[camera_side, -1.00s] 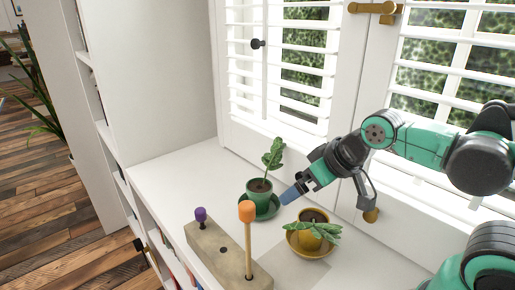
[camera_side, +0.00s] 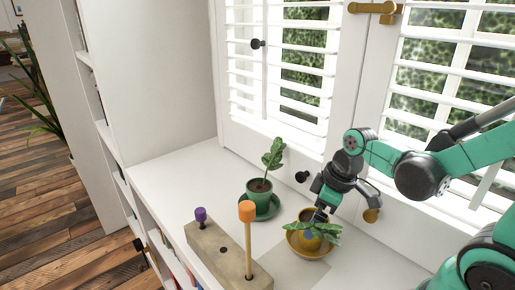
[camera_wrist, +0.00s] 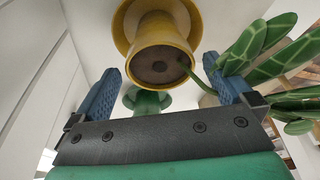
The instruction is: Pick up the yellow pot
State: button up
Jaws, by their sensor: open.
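The yellow pot (camera_side: 299,239) stands upright on a yellow saucer (camera_side: 308,255) on the white counter, with green patterned leaves (camera_side: 327,231) hanging over its right side. My gripper (camera_side: 316,220) is low over the pot, pointing down, and partly hides its rim and soil. In the wrist view the yellow pot (camera_wrist: 160,32) shows at the top, with dark soil in its mouth. The two blue fingers of my gripper (camera_wrist: 162,80) are wide apart with nothing held between them. The leaves (camera_wrist: 265,60) lie close to the right finger. Whether a finger touches the pot is unclear.
A green pot (camera_side: 259,188) with a plant stands behind on a green saucer. A wooden block (camera_side: 222,254) with an orange-topped peg (camera_side: 247,240) and a purple-topped peg (camera_side: 201,216) lies at front left. Window shutters (camera_side: 285,70) stand behind. The back left counter is clear.

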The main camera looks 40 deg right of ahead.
jog(key=shift+x, duration=1.25)
grip_shut()
jog(key=shift+r, duration=0.15)
notch_tip(320, 180, up, 23)
dwell(0.6)
